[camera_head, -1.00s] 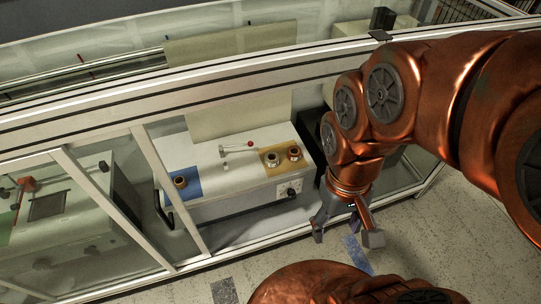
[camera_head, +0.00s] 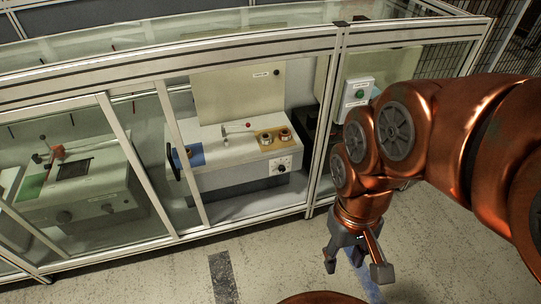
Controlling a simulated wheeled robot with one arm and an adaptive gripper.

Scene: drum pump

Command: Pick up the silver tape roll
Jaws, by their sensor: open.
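A small silver roll (camera_head: 265,138) stands on a yellow-brown patch (camera_head: 273,147) on top of a white machine box (camera_head: 230,170) inside a framed glass enclosure. It looks like the silver tape roll, but it is small in the head view. A darker, brownish roll (camera_head: 286,134) stands just to its right on the same patch. My gripper (camera_head: 356,268) is open and empty, fingers pointing down, outside the enclosure over the floor. It is well apart from the roll, to its lower right in the picture.
Frame posts (camera_head: 322,125) and a lower rail (camera_head: 250,218) stand between my gripper and the box. A green-button panel (camera_head: 358,96) is at right. The floor (camera_head: 275,255) is clear.

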